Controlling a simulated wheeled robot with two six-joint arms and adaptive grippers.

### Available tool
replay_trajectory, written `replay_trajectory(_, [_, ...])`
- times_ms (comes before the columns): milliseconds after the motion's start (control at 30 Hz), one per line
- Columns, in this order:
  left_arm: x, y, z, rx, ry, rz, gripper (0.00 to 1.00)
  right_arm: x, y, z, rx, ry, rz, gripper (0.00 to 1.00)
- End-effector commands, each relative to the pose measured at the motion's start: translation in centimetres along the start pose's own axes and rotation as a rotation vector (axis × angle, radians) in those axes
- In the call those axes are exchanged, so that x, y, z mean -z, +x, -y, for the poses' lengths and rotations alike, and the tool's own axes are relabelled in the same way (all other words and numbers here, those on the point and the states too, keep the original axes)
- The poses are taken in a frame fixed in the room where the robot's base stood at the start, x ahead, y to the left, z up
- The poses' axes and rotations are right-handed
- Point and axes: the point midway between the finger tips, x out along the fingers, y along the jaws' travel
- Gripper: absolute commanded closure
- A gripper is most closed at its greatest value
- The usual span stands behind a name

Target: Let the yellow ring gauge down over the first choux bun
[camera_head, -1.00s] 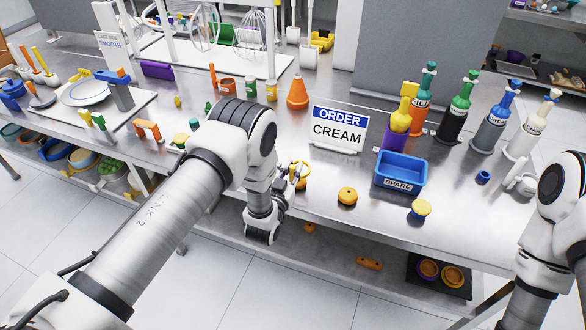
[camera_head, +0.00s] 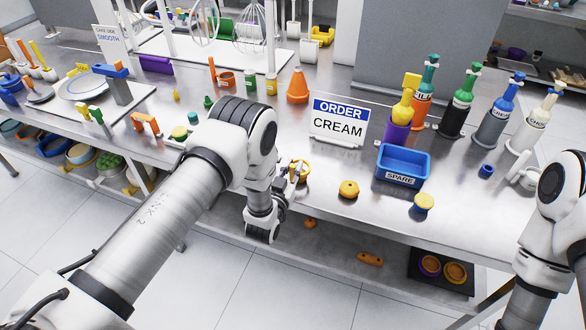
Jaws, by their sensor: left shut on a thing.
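My left gripper (camera_head: 291,173) is shut on the yellow ring gauge (camera_head: 301,164) near the front edge of the steel table. The first choux bun (camera_head: 303,179), small and orange-yellow, shows just below the ring and is partly hidden by it. The ring looks to be over or right above the bun; whether it touches cannot be told. A second bun (camera_head: 349,189) sits to the right, and a yellow-topped piece (camera_head: 423,202) with a blue part under it stands further right. My right arm shows at the right edge, but its gripper is out of view.
A blue SPARE bin (camera_head: 402,166) and a purple cup (camera_head: 396,136) stand right of the ORDER CREAM sign (camera_head: 338,122). Several bottles line the right back. Bare table lies between ring and sign.

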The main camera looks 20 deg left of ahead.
Motion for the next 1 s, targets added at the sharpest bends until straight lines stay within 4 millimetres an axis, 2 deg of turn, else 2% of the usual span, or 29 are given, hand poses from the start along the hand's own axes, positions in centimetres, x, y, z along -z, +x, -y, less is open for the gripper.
replay_trajectory(1000, [-1.2,0.0,0.0,0.000,0.000,0.000,1.00,0.0,1.1,0.0,0.000,0.000,0.000,0.60])
